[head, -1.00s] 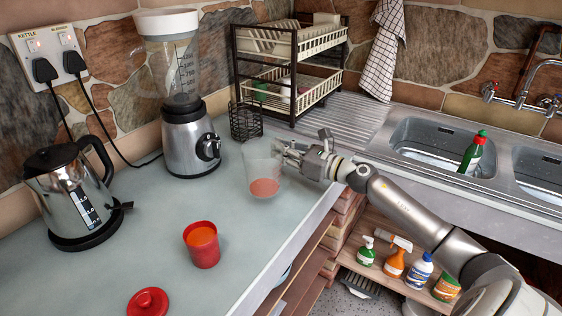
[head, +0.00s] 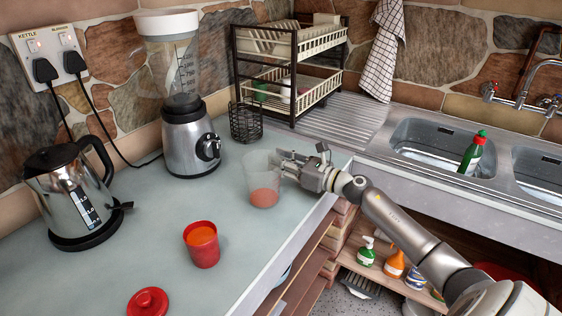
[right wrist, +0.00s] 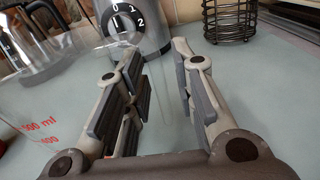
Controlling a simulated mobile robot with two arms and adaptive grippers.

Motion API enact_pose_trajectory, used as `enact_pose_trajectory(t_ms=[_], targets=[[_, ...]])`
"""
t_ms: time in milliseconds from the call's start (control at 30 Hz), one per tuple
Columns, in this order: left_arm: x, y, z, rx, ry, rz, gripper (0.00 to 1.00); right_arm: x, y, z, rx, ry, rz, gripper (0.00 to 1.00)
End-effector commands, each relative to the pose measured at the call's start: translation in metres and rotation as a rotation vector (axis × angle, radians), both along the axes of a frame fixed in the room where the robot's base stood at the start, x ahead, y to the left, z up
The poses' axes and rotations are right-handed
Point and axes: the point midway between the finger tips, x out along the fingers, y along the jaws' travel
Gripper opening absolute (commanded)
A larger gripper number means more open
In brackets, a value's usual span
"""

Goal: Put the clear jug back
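The clear jug (head: 260,170) holds a little orange-pink liquid and stands upright on the counter (head: 135,235), near its right edge. Its wall with red volume marks shows at the left of the right wrist view (right wrist: 30,125). My right gripper (head: 288,165) is at the jug's right side. In the right wrist view its fingers (right wrist: 160,75) are spread apart. A faint clear edge shows between them; I cannot tell if it is the handle or if they touch it. My left gripper is out of view.
A blender (head: 190,140) and a wire basket (head: 245,120) stand behind the jug. A steel kettle (head: 75,195) is at left. A red cup (head: 202,245) and a red lid (head: 148,302) are in front. A dish rack (head: 292,60) and sink (head: 430,145) lie beyond.

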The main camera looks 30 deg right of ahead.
Motion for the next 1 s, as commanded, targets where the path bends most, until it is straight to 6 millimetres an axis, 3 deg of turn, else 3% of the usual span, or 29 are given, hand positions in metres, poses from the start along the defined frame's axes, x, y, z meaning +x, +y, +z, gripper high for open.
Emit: enact_pose_trajectory(t_ms=[433, 1000], targets=[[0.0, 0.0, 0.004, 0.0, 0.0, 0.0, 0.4, -0.002, -0.001, 0.003, 0.0, 0.001, -0.001, 0.29], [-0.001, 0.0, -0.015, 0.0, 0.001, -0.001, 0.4, -0.072, -0.03, 0.0, 0.0, 0.003, -0.001, 0.29]])
